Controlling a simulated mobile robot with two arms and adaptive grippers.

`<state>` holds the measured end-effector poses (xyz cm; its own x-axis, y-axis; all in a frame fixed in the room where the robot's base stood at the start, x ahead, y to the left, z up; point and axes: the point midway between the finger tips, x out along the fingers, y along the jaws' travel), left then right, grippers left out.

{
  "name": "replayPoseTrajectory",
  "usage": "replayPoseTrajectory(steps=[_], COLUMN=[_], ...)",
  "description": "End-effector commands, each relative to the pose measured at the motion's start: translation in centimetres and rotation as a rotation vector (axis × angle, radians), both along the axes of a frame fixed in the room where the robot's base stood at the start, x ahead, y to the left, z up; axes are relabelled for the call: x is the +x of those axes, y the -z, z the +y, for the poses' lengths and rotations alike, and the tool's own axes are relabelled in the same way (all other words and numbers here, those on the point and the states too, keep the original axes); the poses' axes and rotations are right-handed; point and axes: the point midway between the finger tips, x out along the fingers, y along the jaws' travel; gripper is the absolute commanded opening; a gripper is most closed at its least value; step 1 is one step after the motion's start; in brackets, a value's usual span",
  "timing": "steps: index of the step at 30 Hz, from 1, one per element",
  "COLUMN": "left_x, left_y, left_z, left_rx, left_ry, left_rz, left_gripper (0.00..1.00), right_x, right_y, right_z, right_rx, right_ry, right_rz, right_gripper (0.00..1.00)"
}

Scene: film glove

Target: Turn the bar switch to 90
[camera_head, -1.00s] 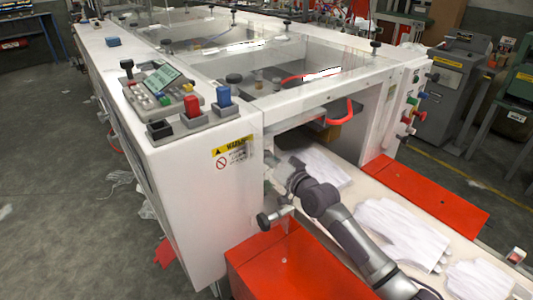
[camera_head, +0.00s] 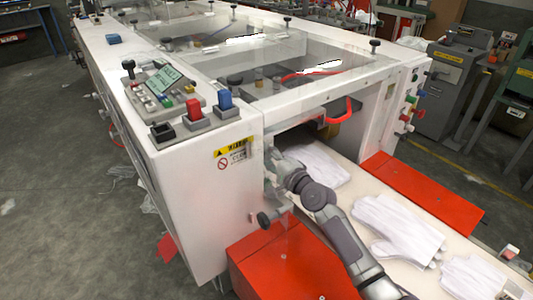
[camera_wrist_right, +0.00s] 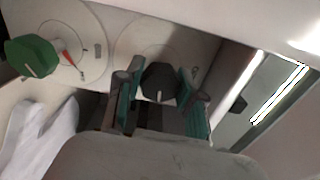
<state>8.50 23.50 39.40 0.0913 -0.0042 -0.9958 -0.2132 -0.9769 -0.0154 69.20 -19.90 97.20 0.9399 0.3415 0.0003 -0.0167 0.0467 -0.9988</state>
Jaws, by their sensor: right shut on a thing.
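A black knob (camera_wrist_right: 158,82) with a short white line on its near edge sits on a round pale dial plate (camera_wrist_right: 150,38) in the right wrist view. The fingers of my right gripper (camera_wrist_right: 160,98) are on either side of it, closed on it. A green knob (camera_wrist_right: 32,56) with a white line is to the left on its own dial, beside a red pointer mark. In the head view my right gripper (camera_head: 273,168) is at the end face of the white machine (camera_head: 205,215), and the knob is hidden there. I cannot read any dial numbers. My left gripper is not in view.
A control box with red (camera_head: 194,109) and blue (camera_head: 224,99) switches is on the machine top. White gloves (camera_head: 400,228) lie on the belt below my right arm. Red covers (camera_head: 425,195) flank the belt. A black handle (camera_head: 263,219) sticks out below the gripper.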

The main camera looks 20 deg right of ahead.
Motion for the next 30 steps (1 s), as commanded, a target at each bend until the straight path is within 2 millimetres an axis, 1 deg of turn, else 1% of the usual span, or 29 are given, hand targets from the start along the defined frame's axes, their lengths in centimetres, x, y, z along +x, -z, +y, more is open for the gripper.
replayPoseTrajectory(steps=[6,12,28,29,30], left_x=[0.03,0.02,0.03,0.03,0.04], left_y=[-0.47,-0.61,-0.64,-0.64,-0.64], left_z=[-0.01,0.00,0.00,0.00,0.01], left_rx=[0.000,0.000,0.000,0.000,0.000], left_ry=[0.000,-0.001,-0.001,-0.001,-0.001], left_rz=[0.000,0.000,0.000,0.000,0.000], left_gripper=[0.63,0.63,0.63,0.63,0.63], right_x=[0.01,0.01,0.00,0.00,-0.01], right_y=[0.01,0.05,0.10,0.10,0.10], right_z=[-0.05,-0.05,-0.05,-0.05,-0.04], right_rx=[0.111,0.162,0.180,0.180,0.180], right_ry=[0.001,0.001,0.001,0.001,0.001], right_rz=[0.041,0.061,0.067,0.067,0.067], right_gripper=[0.03,0.03,0.03,0.43,0.49])
